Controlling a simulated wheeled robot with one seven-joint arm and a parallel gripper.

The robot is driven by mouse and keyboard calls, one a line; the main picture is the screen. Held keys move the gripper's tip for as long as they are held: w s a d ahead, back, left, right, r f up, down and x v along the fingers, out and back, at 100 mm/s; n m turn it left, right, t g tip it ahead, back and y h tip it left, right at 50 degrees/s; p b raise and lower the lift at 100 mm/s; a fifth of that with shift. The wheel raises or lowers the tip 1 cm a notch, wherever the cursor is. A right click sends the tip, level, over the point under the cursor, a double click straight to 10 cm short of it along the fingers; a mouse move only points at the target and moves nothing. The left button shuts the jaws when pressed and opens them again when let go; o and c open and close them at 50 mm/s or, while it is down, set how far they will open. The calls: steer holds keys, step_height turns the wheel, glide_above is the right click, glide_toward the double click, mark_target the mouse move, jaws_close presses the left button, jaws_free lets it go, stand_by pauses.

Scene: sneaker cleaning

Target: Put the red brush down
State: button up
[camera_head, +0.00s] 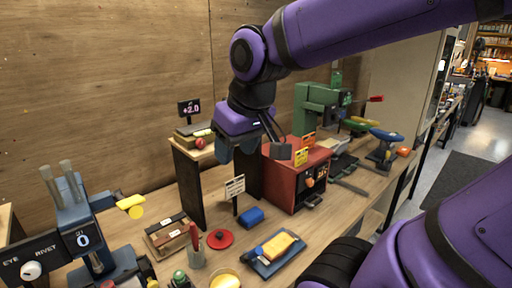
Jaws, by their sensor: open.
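My gripper (251,152) hangs open in the upper middle of the view, above the workbench. Its fingers are spread apart and I see nothing held between them. A round red disc (220,239) lies on the bench just right of the cup.
A red box machine (284,182) stands right of the gripper. A wooden shelf (190,178) stands behind. A blue press (78,222) is at left.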

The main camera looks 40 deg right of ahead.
steer(key=shift+t, duration=0.4)
steer(key=s, duration=0.1)
steer(key=s+r, duration=0.1)
steer(key=s, duration=0.3)
steer(key=shift+s+d+r, duration=0.1)
steer(key=shift+d+r, duration=0.1)
steer(key=shift+r, duration=0.05)
